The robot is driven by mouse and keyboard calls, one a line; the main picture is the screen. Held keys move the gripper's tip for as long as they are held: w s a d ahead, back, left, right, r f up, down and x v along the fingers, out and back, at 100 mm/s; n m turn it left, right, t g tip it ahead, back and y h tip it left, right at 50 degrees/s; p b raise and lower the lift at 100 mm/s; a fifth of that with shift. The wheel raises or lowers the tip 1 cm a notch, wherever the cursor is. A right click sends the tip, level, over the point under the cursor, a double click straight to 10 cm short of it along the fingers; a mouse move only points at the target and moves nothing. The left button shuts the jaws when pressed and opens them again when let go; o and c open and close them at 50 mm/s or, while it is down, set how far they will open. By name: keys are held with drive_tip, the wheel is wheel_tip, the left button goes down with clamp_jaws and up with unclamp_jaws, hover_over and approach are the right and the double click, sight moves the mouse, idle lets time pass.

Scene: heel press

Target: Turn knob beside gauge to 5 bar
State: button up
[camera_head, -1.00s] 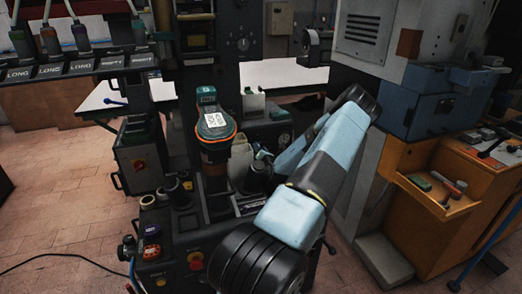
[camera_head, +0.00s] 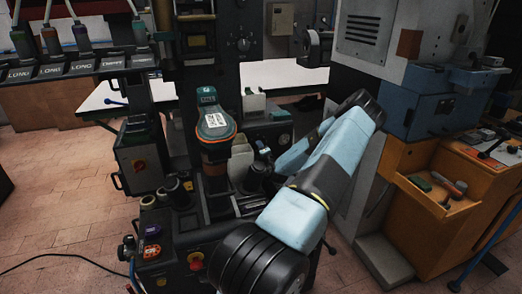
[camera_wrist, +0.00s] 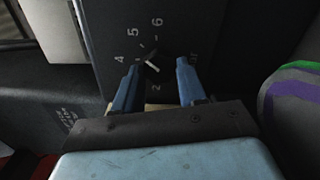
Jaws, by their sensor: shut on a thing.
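In the wrist view, a dark panel (camera_wrist: 112,38) carries a printed scale with the figures 2, 4, 5 and 6 readable. The knob (camera_wrist: 152,66) in the middle of this scale shows a white pointer mark; its exact reading is hard to tell. My gripper (camera_wrist: 158,70) reaches up to the panel with its two blue fingers on either side of the knob, shut on it. The fingers and the gripper body hide part of the scale. The gauge cannot be made out. In the head view, my arm hides the gripper and the knob.
In the head view, a machine head with a white label (camera_head: 214,120) stands left of my arm. A control box with a red button (camera_head: 196,263) is below it. An orange cabinet (camera_head: 425,195) stands right. A green and purple rounded thing (camera_wrist: 295,85) is close by in the wrist view.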

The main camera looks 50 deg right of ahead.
drive_tip(key=shift+s+d+f, duration=0.2)
drive_tip(key=shift+s+d, duration=0.05)
drive_tip(key=shift+d, duration=0.05)
drive_tip(key=o, duration=0.7)
drive_tip(key=shift+c, duration=0.2)
drive_tip(key=o, duration=0.4)
drive_tip(key=shift+w+a, duration=0.15)
drive_tip(key=shift+r, duration=0.1)
drive_tip(key=v, duration=1.3)
drive_tip(key=shift+s+a, duration=0.2)
drive_tip(key=shift+s, duration=0.15)
